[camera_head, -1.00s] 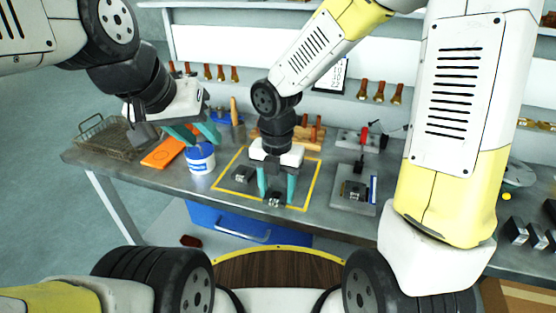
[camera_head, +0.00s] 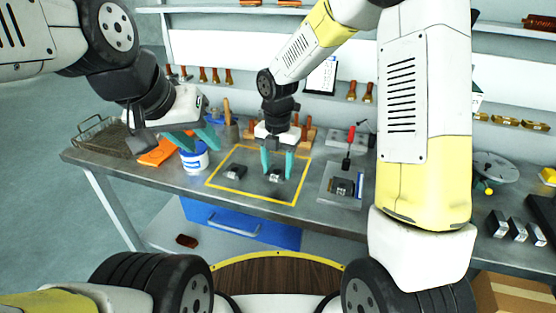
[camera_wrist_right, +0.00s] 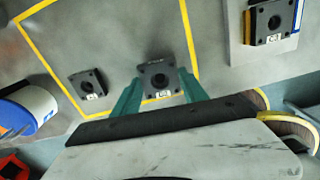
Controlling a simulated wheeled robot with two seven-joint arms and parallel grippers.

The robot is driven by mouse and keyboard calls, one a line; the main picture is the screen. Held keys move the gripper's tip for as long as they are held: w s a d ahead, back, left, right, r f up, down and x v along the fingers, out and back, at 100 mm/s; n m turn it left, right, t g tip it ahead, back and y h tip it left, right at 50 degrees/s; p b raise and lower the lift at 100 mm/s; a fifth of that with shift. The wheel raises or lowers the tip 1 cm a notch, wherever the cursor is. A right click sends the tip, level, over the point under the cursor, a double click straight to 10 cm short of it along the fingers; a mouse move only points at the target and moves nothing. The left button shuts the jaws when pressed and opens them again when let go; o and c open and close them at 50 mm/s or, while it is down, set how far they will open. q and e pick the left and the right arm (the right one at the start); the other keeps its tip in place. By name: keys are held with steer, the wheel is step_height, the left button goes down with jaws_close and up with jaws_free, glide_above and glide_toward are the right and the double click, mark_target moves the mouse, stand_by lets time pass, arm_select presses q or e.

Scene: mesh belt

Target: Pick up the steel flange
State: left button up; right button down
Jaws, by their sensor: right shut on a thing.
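The steel flange (camera_head: 276,176) is a dark square block with a round hole in the middle and a small white label. It sits between the teal fingertips of my right gripper (camera_head: 277,172), which is shut on it. The right wrist view shows the flange (camera_wrist_right: 158,80) between both fingers (camera_wrist_right: 160,92), hole facing the camera. It appears raised a little off the table, over the yellow-outlined square (camera_head: 222,160). My left gripper (camera_head: 195,139) is open and empty, above the white and blue tub at the left.
A similar flange (camera_head: 235,172) lies left in the square; another (camera_head: 343,187) sits on a grey plate (camera_head: 328,196) to the right. The white and blue tub (camera_head: 194,160), an orange item (camera_head: 158,153) and a wire basket (camera_head: 105,142) stand left. Metal blocks (camera_head: 508,226) lie far right.

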mark_target(278, 167)
steer(key=shift+w+f, duration=0.1)
steer(key=shift+w, duration=0.85)
steer(key=shift+f, duration=1.7)
steer(key=shift+f, duration=0.15)
steer(key=c, duration=0.6)
jaws_free()
